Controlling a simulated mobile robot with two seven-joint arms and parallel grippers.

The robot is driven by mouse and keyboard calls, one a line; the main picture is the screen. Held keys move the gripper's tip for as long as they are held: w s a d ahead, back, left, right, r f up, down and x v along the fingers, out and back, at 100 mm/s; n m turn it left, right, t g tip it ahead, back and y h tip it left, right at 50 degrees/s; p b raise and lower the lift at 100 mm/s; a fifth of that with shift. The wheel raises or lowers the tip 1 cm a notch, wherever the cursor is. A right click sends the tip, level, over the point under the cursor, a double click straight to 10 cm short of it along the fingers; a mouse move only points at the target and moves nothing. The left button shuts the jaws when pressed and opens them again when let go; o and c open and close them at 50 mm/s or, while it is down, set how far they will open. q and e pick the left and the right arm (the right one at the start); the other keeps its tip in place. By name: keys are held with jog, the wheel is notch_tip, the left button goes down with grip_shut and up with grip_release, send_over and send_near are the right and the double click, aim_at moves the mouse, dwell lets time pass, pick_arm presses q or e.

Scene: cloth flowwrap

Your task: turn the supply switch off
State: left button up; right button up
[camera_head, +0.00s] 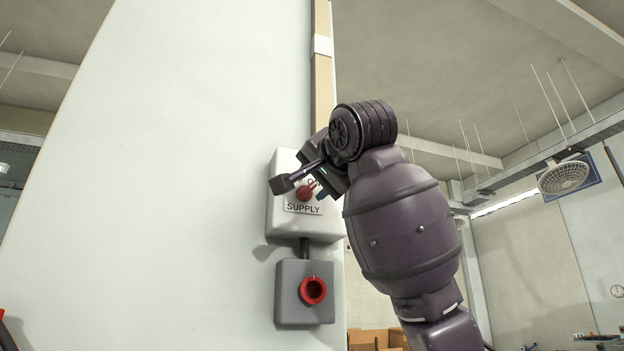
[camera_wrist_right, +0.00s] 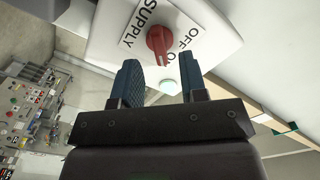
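The supply switch is a red rotary knob (camera_head: 306,191) on a white box (camera_head: 290,225) labelled SUPPLY. My right gripper (camera_head: 303,188) is in front of the box, fingers apart. In the wrist view its two blue fingers (camera_wrist_right: 159,62) are open with nothing held, just short of the knob and to either side of it. My left gripper is out of view.
A grey box with a red round button (camera_head: 313,290) hangs just below the supply box. The white panel (camera_head: 150,180) to the left is bare. A wall fan (camera_head: 566,177) is far off right.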

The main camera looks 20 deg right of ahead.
aim_at(307, 191)
jog(key=shift+w, duration=1.3)
grip_shut()
